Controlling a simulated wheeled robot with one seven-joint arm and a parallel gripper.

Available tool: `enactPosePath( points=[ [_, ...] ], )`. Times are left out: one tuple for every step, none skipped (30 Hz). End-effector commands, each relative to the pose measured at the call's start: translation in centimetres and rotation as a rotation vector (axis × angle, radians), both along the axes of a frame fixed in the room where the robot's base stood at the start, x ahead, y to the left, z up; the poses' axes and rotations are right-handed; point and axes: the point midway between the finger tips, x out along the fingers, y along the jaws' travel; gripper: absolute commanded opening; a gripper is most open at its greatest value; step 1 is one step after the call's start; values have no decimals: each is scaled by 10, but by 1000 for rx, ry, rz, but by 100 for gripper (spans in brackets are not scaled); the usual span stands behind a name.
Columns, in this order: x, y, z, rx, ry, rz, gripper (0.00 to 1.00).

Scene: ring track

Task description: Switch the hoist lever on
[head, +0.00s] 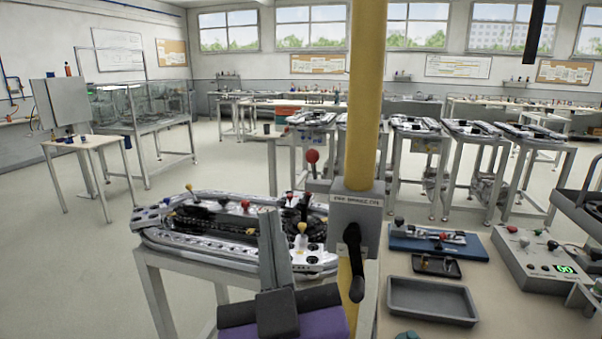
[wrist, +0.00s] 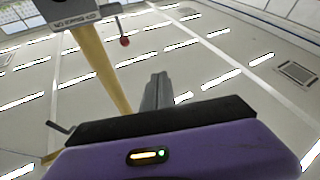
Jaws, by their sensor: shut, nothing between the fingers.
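A grey box (head: 356,212) with small lettering is fixed to a yellow post (head: 366,90). A lever with a red ball (head: 312,157) stands up at the box's left side. In the wrist view the box (wrist: 72,12) is at the top left, and the red ball (wrist: 125,42) shows on its thin stem. A black handle (head: 353,262) hangs from the box's front. My gripper (head: 268,213) is shut and empty, fingers pointing up, left of the post and below the red ball. In the wrist view its fingers (wrist: 158,80) are together and apart from the lever.
A table with a ring track (head: 180,238) is behind my gripper, with coloured knobs on it. At the right, a bench carries a blue board (head: 405,240), a grey tray (head: 432,300) and a control box (head: 535,262) with a green display. Open floor lies to the left.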

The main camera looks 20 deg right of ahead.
Motion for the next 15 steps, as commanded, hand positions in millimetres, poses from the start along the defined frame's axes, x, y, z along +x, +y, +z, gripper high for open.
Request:
enactPosePath(
  points=[
    [0,-10,7,28,0,-51,0],
    [0,-17,6,44,7,-80,0],
    [-1,-25,2,61,22,-116,0],
    [-2,-31,-3,75,36,-139,0],
    [-3,-36,-6,86,45,-161,0],
    [-4,-43,-10,101,56,-183,0],
    [-4,-46,-12,113,62,-196,0],
    [-5,-49,-14,122,67,-205,0],
    [-5,-51,-16,132,73,-213,0],
    [-5,-52,-18,140,76,-215,0],
    [-5,-53,-19,146,79,-214,0],
    [-5,-53,-19,152,79,-213,0],
    [-5,-53,-19,153,78,-213,0],
    [-5,-53,-19,153,78,-211,0],
    [-5,-53,-19,153,78,-211,0]
  ],
)
